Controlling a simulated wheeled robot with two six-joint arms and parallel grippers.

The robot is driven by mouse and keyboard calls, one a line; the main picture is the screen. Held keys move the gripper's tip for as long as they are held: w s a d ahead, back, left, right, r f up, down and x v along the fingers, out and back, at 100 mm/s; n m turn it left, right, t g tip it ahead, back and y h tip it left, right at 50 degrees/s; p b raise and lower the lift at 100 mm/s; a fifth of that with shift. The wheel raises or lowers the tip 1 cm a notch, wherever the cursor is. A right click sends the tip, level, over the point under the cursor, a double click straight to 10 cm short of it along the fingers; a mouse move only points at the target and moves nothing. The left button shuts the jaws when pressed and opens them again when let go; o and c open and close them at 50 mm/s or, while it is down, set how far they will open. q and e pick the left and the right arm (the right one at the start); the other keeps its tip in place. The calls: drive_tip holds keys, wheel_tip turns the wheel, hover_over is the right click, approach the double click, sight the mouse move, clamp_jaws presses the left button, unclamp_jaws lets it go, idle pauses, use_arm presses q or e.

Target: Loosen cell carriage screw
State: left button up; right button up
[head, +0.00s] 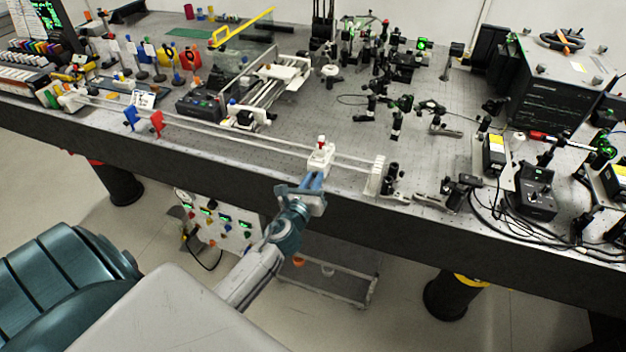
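The cell carriage (319,160) is a small white block on the long pale rail (240,138) near the bench's front edge, toward the rail's right end. A small red-topped part, probably its screw (321,141), stands on top. My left gripper (314,178) reaches up from below, with its blue fingers just in front of the carriage's near side. The fingertips are small and partly merge with the carriage, so I cannot tell whether they touch it or how far apart they are. My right gripper is not in view.
A white end block (376,176) and dark optic mounts (391,179) stand right of the carriage. A black instrument (560,90) and cables fill the right side.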

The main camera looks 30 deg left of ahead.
use_arm(q)
clamp_jaws()
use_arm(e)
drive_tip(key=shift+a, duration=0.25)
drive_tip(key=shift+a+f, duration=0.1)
use_arm(q)
drive_tip(key=shift+n, duration=0.4)
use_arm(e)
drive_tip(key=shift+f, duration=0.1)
use_arm(q)
drive_tip(key=n+b, duration=0.3)
drive_tip(key=n, duration=0.4)
drive_tip(key=n+b, duration=0.3)
drive_tip(key=n, duration=0.4)
drive_tip(key=n+b, duration=0.3)
drive_tip(key=n, duration=0.4)
drive_tip(key=shift+a+f+b, duration=0.1)
drive_tip(key=shift+f+b, duration=0.2)
drive_tip(key=shift+b, duration=0.05)
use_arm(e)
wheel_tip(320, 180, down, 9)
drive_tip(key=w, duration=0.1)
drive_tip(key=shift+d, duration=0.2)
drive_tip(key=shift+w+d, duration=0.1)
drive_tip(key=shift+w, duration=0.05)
